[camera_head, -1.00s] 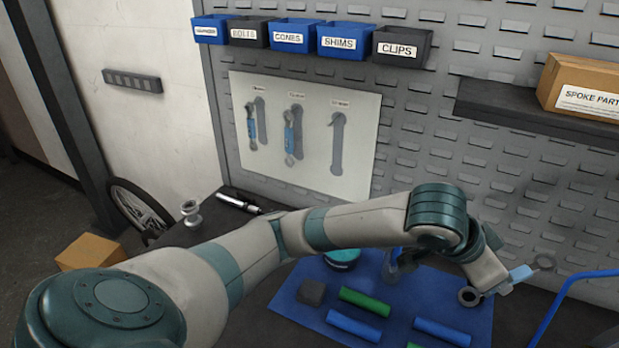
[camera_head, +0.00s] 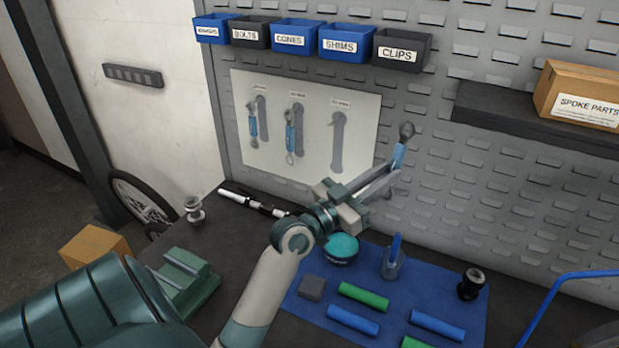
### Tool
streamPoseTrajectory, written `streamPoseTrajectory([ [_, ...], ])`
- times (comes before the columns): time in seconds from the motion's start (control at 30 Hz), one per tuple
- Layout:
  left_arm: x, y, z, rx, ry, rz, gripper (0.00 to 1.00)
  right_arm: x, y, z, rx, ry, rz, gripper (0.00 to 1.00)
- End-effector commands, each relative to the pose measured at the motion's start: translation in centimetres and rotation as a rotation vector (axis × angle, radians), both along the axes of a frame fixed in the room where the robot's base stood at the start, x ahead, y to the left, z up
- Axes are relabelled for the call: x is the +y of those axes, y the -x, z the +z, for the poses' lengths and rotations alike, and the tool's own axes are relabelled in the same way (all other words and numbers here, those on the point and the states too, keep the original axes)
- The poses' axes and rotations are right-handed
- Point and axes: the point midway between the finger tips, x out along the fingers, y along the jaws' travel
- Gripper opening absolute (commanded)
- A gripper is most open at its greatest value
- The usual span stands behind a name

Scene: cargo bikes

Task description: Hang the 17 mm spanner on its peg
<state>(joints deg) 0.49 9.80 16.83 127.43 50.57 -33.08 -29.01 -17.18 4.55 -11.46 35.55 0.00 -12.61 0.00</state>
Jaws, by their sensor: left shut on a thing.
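My left gripper (camera_head: 392,172) is shut on a blue-handled spanner (camera_head: 400,154) and holds it up in front of the pegboard, right of the white panel (camera_head: 360,160). The spanner's grey ring end (camera_head: 407,130) points up. The spanner's lower end is hidden at the fingers. The panel carries three grey outlines. Two other blue-handled spanners hang there, a left one (camera_head: 253,124) and a middle one (camera_head: 290,132). The right outline (camera_head: 338,140) is bare, with a small peg near its top. The labels are too small to read. My right gripper is not in view.
Labelled bins (camera_head: 345,43) line the top of the pegboard. A dark shelf (camera_head: 500,108) with a cardboard box (camera_head: 580,92) juts out at right. Below, a blue mat (camera_head: 310,315) holds coloured bars, a teal round tin (camera_head: 341,248) and a cup (camera_head: 393,266).

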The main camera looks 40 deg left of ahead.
Motion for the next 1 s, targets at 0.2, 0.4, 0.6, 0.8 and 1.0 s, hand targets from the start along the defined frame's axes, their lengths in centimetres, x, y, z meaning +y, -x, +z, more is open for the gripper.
streamPoseTrajectory([
  [0.2,8.8,4.4,-2.9,-0.105,0.005,0.298,0.00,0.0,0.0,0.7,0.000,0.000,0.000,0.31],
  [0.4,12.9,7.3,-4.1,-0.159,-0.009,0.449,0.00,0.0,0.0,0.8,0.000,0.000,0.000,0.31],
  [0.6,14.1,8.4,-4.4,-0.179,-0.012,0.501,0.00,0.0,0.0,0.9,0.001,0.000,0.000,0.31],
  [0.8,14.2,8.4,-4.4,-0.180,-0.013,0.502,0.00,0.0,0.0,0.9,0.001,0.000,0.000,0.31],
  [1.0,14.2,8.3,-4.4,-0.180,-0.013,0.501,0.00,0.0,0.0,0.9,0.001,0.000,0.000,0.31],
])
